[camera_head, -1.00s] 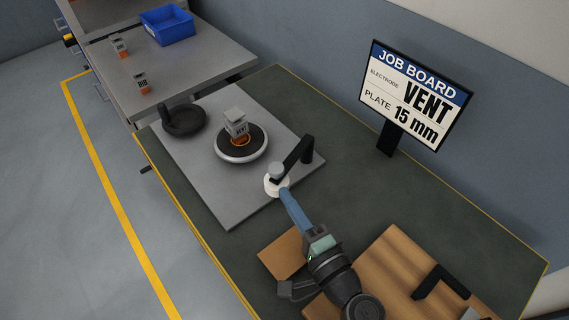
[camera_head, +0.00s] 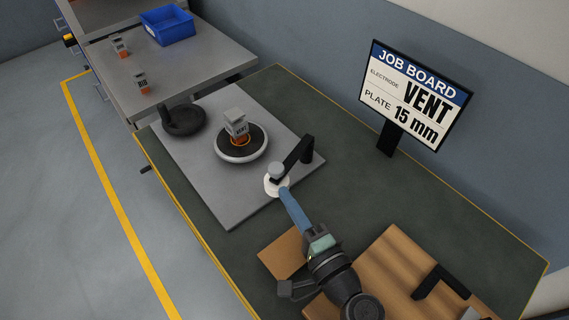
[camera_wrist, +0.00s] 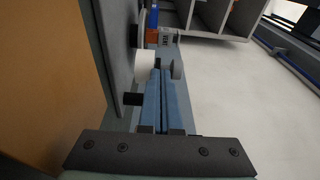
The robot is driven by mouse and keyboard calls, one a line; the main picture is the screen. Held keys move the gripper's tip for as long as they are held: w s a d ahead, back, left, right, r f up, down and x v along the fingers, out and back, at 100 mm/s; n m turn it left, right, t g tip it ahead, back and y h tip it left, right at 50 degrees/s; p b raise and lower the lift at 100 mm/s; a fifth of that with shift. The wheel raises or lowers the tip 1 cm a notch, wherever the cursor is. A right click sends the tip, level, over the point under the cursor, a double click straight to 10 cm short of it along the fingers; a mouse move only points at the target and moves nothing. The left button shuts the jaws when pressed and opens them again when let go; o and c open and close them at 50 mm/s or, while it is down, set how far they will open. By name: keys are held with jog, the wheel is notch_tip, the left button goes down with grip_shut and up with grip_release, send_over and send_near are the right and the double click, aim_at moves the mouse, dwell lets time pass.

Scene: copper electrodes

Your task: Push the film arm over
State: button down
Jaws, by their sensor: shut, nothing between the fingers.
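The film arm (camera_head: 298,153) is a black arm on a post on the grey plate, with a grey cap and a white disc (camera_head: 271,187) at its free end. My gripper (camera_head: 284,191) is shut, its blue fingers together with nothing between them. The fingertips are right beside the white disc in the head view; I cannot tell whether they touch. An electrode labelled VENT (camera_head: 236,126) stands on a round dark pad with a pale rim (camera_head: 243,159).
The grey plate (camera_head: 240,208) lies on a green bench. A black round knob (camera_head: 183,118) is at its left. A side table holds a blue bin (camera_head: 167,25) and small electrodes (camera_head: 142,84). A job board (camera_head: 415,95) reads VENT, 15 mm. Wooden boards (camera_head: 385,270) lie near my arm.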

aim_at(280, 181)
jog(key=shift+w+a, duration=0.1)
jog(key=shift+s+a+b+x, duration=0.15)
jog(key=shift+b+x, duration=0.25)
jog(key=shift+x, duration=1.2)
jog(key=shift+s+a+b+x, duration=0.15)
jog(key=shift+b+x, duration=0.3)
jog(key=shift+x, duration=1.1)
jog(key=shift+s+a+b+x, duration=0.15)
jog(key=shift+b+x, duration=0.25)
jog(key=shift+x, duration=1.2)
jog(key=shift+w, duration=0.1)
jog(key=shift+s+d, duration=0.5)
jog(key=shift+d, duration=0.35)
jog(key=shift+s+d, duration=0.45)
jog(key=shift+d, duration=0.45)
